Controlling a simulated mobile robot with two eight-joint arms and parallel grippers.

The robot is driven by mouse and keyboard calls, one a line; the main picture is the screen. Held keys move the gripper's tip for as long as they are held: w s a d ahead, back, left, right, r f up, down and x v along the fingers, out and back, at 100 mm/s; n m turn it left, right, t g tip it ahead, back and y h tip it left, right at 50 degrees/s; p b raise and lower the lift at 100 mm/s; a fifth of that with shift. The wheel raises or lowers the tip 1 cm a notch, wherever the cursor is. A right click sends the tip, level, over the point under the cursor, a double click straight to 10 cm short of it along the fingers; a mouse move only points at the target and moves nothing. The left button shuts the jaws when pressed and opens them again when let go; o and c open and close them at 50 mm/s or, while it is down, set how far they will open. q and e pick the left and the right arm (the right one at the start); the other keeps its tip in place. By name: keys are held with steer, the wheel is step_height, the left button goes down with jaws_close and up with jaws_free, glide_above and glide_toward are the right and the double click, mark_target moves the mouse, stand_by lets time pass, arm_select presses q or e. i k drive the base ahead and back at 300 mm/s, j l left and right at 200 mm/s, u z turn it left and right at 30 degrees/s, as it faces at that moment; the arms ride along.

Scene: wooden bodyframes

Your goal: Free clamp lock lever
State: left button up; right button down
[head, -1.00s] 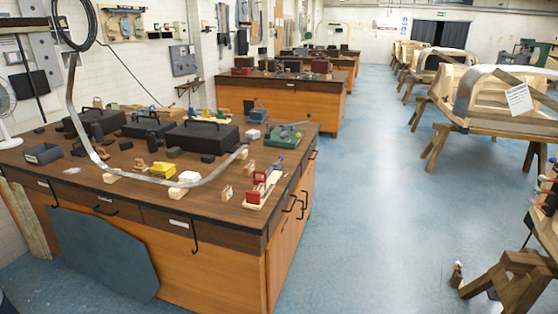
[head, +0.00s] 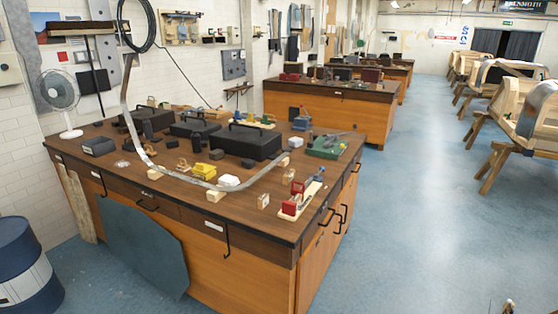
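A small fixture (head: 300,200) with red blocks on a pale wooden base sits at the right front corner of the near workbench (head: 180,216). It looks like a clamp, but I cannot make out a lock lever or its position at this size. A green device (head: 326,148) with a grey top stands farther back on the same bench; I cannot tell whether it has a clamp. Neither of my grippers shows in the head view.
A bent metal strip (head: 140,155) rises from the bench among black cases (head: 248,143) and small blocks. A grey-blue panel (head: 145,245) leans against its front. A blue barrel (head: 25,265) stands at left. The blue floor (head: 420,220) right of the bench is open.

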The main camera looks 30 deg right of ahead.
mark_target(322, 169)
steer(key=i+l+u, duration=0.15)
steer(key=l+u, duration=0.15)
steer(key=l, duration=0.2)
steer(key=l+u, duration=0.3)
steer(key=l, duration=0.25)
steer(key=i+l+u, duration=0.1)
steer(key=l+u, duration=0.15)
steer(key=l, duration=3.15)
